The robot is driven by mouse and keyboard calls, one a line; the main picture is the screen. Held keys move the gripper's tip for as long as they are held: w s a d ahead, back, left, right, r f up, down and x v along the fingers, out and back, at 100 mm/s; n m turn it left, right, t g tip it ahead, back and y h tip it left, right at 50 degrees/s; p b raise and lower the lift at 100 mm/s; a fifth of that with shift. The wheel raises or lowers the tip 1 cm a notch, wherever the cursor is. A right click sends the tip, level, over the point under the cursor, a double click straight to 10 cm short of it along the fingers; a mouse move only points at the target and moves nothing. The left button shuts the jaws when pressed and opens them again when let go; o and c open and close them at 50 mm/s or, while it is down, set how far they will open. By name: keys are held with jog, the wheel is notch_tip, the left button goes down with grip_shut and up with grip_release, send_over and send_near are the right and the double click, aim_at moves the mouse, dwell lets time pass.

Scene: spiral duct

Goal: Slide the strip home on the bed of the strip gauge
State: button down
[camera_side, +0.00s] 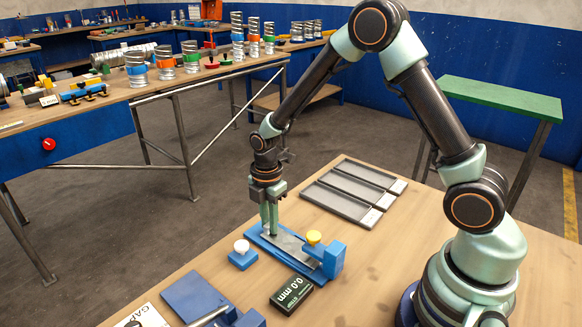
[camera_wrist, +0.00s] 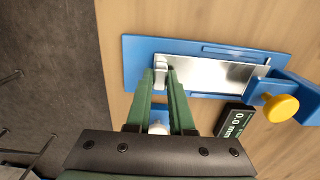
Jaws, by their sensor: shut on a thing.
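The strip gauge has a flat blue bed (camera_side: 256,240), also in the wrist view (camera_wrist: 137,48), with a blue end block (camera_side: 333,260) and a yellow knob (camera_side: 314,237) at its right end. The shiny metal strip (camera_side: 287,244) lies flat along the bed and shows in the wrist view (camera_wrist: 215,73). Its right end is close to the end block; I cannot tell whether they touch. My gripper (camera_side: 270,232) points down at the strip's left end. Its green fingers (camera_wrist: 163,76) are shut on a small pale upright tab there.
A black readout (camera_side: 291,295) showing 0.0 mm sits in front of the gauge. A blue block with a white knob (camera_side: 242,248) stands at its left. Grey trays (camera_side: 340,203) lie behind. A blue plate (camera_side: 195,297) and a printed card (camera_side: 143,318) lie at the front.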

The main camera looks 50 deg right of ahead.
jog(key=shift+s+f, duration=0.1)
jog(key=shift+s, duration=0.25)
jog(key=shift+c, duration=0.8)
grip_release()
jog(key=shift+r, duration=3.55)
jog(key=shift+r, duration=0.1)
jog(key=s+d+r+m+t, duration=0.2)
jog(key=s+r+m+t, duration=0.3)
jog(key=s+r+m, duration=0.7)
notch_tip(320, 180, up, 4)
jog(key=m, duration=0.6)
jog(key=shift+f+t, duration=0.15)
jog(key=shift+t, duration=0.15)
